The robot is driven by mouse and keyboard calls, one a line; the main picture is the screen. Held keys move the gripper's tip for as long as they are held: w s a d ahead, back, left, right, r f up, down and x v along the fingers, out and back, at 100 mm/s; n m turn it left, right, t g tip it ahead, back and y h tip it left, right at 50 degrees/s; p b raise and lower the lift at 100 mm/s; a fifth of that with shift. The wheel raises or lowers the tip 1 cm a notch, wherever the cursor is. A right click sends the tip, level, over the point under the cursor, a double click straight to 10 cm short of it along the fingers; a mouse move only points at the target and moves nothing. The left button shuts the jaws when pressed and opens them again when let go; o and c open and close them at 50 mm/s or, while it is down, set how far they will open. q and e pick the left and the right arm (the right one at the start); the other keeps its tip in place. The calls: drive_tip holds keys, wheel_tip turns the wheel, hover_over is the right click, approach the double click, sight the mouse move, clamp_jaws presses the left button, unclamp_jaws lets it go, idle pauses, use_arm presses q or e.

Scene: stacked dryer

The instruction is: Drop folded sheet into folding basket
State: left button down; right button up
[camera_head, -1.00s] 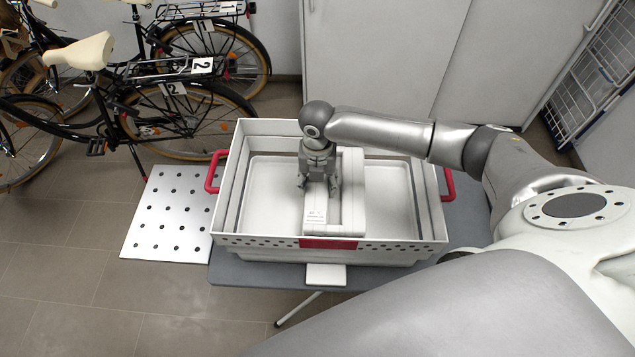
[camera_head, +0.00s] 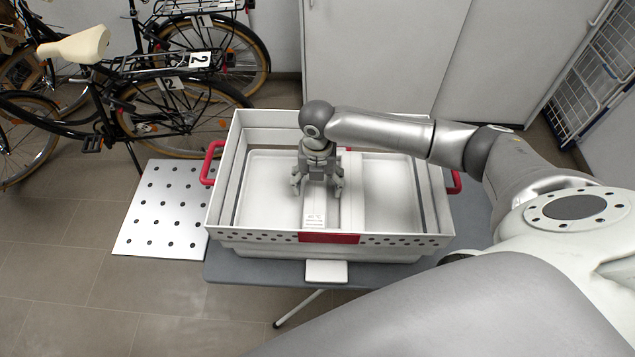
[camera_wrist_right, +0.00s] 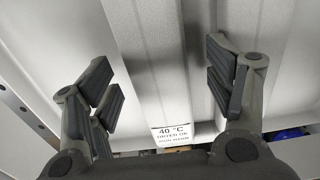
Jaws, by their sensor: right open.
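The white folding basket (camera_head: 220,195) has red handles and a red front plate and stands on a grey board. The pale folded sheet (camera_head: 352,205) lies inside it around the middle, its edges hard to tell from the white basket. Its tag, reading 40 °C, shows at the front end and also in the right wrist view (camera_wrist_right: 173,133). My right gripper (camera_head: 318,190) is over the sheet, inside the basket's outline, with its fingers spread. In the right wrist view a pale ridge of the sheet (camera_wrist_right: 160,70) runs between the parted fingers. My left gripper is out of view.
The grey board (camera_head: 240,272) carries the basket, with a perforated white plate (camera_head: 160,215) at its left. Bicycles (camera_head: 165,105) stand at the back left. Pale cabinets (camera_head: 385,60) close off the back. A wire rack (camera_head: 595,80) is at the right. The tiled floor is open at the front left.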

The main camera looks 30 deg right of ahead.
wheel_tip(320, 180, up, 12)
idle(0.6)
